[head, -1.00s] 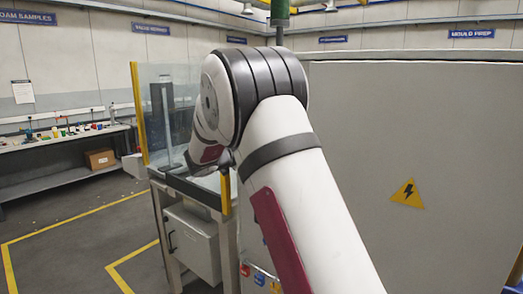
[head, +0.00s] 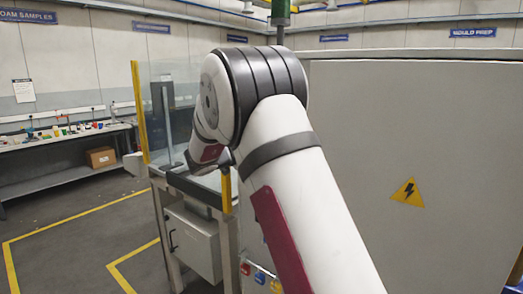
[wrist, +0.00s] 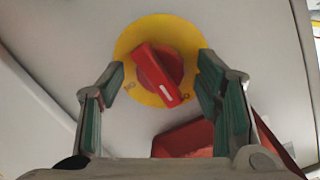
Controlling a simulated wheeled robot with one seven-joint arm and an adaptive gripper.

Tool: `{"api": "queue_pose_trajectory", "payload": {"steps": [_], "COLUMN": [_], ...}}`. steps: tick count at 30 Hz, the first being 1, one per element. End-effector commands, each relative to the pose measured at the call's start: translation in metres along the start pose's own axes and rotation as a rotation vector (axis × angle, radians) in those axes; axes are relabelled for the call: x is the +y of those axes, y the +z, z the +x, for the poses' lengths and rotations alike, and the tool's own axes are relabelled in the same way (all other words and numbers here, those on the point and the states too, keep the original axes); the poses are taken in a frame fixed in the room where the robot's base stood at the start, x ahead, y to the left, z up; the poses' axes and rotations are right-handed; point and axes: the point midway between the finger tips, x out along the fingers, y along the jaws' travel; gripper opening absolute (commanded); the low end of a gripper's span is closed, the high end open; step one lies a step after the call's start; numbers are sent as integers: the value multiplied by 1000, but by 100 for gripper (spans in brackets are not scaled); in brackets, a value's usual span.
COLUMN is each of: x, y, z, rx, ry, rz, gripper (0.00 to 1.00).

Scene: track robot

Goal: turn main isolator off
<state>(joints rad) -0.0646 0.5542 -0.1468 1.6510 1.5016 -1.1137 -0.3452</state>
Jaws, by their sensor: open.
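In the wrist view the main isolator is a red rotary handle (wrist: 158,74) on a round yellow plate (wrist: 132,42), fixed to a pale panel face. The handle is tilted, with its white-marked end pointing down and to the right. Dark marks at the plate's lower left and lower right are too blurred to read surely. My gripper (wrist: 160,88) is open, its green-lined fingers on either side of the handle, with gaps showing between them and it. In the head view my arm hides the gripper and the isolator.
A large grey cabinet (head: 390,130) with a yellow warning triangle (head: 407,194) fills the right. A red object (wrist: 185,138) sits below the isolator in the wrist view. A workbench (head: 55,145) stands far left. Floor with yellow lines (head: 70,215) is open at left.

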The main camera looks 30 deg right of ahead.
Motion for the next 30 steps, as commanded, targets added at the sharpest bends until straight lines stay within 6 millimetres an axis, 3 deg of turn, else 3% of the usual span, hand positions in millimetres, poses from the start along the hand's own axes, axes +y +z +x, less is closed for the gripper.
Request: {"api": "queue_pose_trajectory", "payload": {"steps": [5,18,24,30], "x": [-1,0,0,0], "y": [0,1,0,0], "z": [-19,-101,-118,-120], "rx": [-2,-3,-1,0], "ry": [-3,-2,-1,0], "rz": [1,-1,0,-1], "gripper": [58,58,58,58]}}
